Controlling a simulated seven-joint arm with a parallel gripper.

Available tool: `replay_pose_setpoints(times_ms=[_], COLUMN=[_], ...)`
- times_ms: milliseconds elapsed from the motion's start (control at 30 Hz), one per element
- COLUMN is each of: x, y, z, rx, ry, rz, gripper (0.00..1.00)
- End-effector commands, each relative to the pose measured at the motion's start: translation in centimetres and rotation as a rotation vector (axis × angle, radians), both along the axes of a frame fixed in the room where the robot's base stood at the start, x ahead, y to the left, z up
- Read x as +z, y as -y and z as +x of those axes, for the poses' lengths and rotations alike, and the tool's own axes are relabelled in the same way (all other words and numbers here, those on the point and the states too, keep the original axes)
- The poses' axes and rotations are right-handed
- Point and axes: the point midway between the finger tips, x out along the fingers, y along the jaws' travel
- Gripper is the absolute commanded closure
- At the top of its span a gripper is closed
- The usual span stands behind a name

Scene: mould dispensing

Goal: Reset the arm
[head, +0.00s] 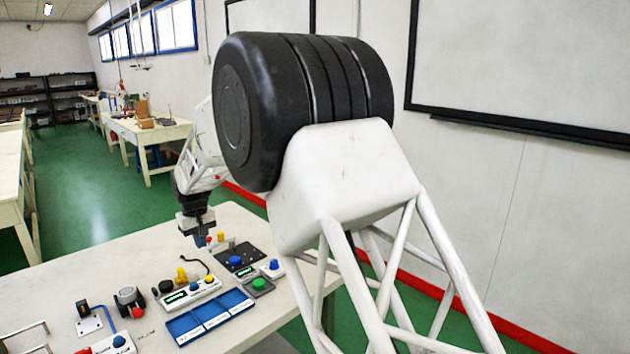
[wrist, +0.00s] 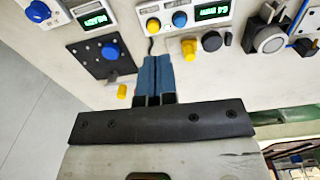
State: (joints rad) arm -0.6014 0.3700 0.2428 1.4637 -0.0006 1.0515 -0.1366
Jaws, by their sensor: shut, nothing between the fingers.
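My gripper (head: 203,239) is above the far part of the white table (head: 105,255) in the head view, at the end of my arm. In the wrist view, the two blue fingertips (wrist: 157,64) of my gripper are together with nothing between them. They point toward a white control box (wrist: 185,17) with a green display, a yellow knob and a blue knob. I cannot tell the exact height above the table. My arm hides part of the table's right side in the head view.
A dark plate with a blue knob (wrist: 110,50) lies left of the fingers in the wrist view. A blue tray (head: 210,319) lies near the table's front edge. A green-button box (head: 259,284) stands beside it. A red-button unit (head: 131,301) stands to the left. The table's far left is clear.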

Motion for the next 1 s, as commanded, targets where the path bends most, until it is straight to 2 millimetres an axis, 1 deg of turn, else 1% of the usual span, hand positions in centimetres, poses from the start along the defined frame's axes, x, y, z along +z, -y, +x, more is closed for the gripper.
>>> replay_pose_setpoints(times_ms=[33,200,467,700,867,1000], x=[1.0,3.9,7.5,10.3,11.8,12.9], y=[1.5,6.5,14.2,20.9,25.1,28.6], z=[-0.2,-1.4,-4.0,-7.3,-9.9,-12.4], rx=[-0.015,-0.065,-0.142,-0.214,-0.261,-0.302], ry=[0.005,0.018,0.037,0.054,0.067,0.079], rz=[0.003,0.011,0.021,0.03,0.036,0.041], gripper=[1.0,1.0,1.0,1.0,1.0,1.0])
